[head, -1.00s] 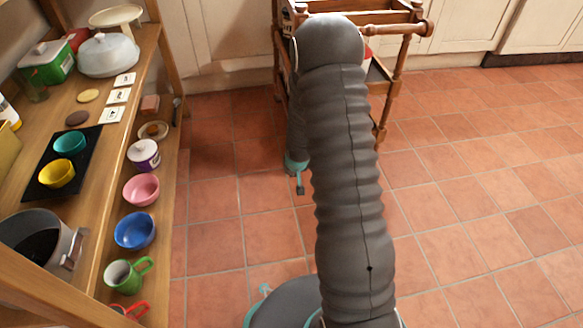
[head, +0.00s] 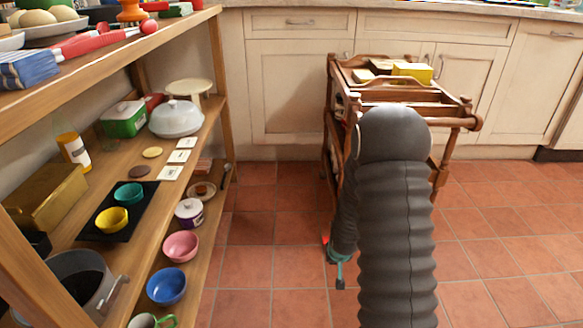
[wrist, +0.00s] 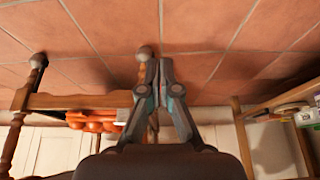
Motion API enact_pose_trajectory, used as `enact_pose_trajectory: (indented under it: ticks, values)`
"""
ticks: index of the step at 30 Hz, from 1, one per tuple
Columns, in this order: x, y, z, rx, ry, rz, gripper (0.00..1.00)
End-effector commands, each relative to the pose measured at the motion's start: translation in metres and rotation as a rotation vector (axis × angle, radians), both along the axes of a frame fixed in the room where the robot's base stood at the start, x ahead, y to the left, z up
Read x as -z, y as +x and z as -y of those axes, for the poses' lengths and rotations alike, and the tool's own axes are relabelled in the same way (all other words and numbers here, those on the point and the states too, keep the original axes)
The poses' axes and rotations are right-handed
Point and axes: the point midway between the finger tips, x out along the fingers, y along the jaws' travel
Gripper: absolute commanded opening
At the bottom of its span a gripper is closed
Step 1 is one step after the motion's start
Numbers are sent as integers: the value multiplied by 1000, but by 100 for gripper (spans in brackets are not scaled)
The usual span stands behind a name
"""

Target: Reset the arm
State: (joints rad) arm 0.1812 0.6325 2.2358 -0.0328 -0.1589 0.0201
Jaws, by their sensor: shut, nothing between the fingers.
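My arm, in a grey ribbed sleeve, rises at the lower right of the head view and bends down in front of the wooden trolley (head: 455,121). My gripper (head: 340,284) hangs low over the tiled floor, left of the trolley, with only its tip showing there. In the wrist view my gripper (wrist: 159,62) has its fingers together with nothing between them. The trolley's wooden frame (wrist: 75,100) shows to the left in the wrist view, close to the fingers.
Wooden shelves (head: 192,140) stand on the left with bowls, a green box (head: 124,121) and a domed dish (head: 176,119). Boxes, one yellow (head: 412,71), lie on the trolley's top. Cream cabinets (head: 290,90) line the back. Tiled floor is clear at the right and between shelves and trolley.

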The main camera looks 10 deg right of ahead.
Motion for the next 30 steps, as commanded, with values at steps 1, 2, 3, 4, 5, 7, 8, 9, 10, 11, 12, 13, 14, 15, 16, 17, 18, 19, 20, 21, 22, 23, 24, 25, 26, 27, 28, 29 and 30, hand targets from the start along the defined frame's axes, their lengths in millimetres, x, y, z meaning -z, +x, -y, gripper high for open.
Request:
enact_pose_trajectory:
  ticks: [1, 2, 3, 4, 5, 7, 8, 9, 10, 11, 12, 13, 14, 15, 16, 17, 18, 19, 20, 21, 22, 23, 24, 25, 26, 27, 28, 29, 30]
  values:
    - [0, -1, 0, 0, 1, -5, 0]
    - [1, -2, 0, -1, 2, -12, 0]
    - [2, -5, -1, 0, 3, -27, 0]
    - [4, -8, -1, 0, 6, -41, 0]
    - [5, -12, -2, 0, 9, -59, 0]
    - [10, -25, -4, -1, 17, -117, 0]
    - [13, -33, -5, 0, 22, -146, 0]
    - [16, -44, -7, 0, 29, -190, 0]
    - [18, -53, -8, 1, 34, -223, 0]
    - [17, -61, -9, 1, 38, -251, 0]
    - [13, -69, -11, 1, 43, -284, 0]
    - [8, -75, -12, 1, 47, -304, 0]
    - [2, -81, -13, 1, 50, -324, 0]
    - [-7, -88, -15, 0, 53, -347, 0]
    - [-13, -92, -16, 0, 55, -360, 0]
    - [-20, -96, -17, -1, 57, -371, 0]
    - [-31, -101, -19, -3, 58, -383, 0]
    - [-38, -104, -20, -4, 59, -393, 0]
    - [-46, -108, -22, -6, 60, -402, 0]
    - [-58, -113, -24, -8, 61, -411, 0]
    - [-68, -116, -25, -10, 61, -417, 0]
    - [-78, -120, -27, -12, 61, -421, 0]
    - [-93, -125, -29, -16, 62, -427, 0]
    - [-104, -129, -31, -18, 62, -430, 0]
    - [-116, -134, -33, -21, 62, -434, 0]
    - [-131, -139, -36, -26, 61, -435, 0]
    - [-143, -143, -37, -29, 60, -436, 0]
    - [-154, -147, -39, -32, 60, -435, 0]
    - [-168, -153, -42, -36, 59, -433, 0]
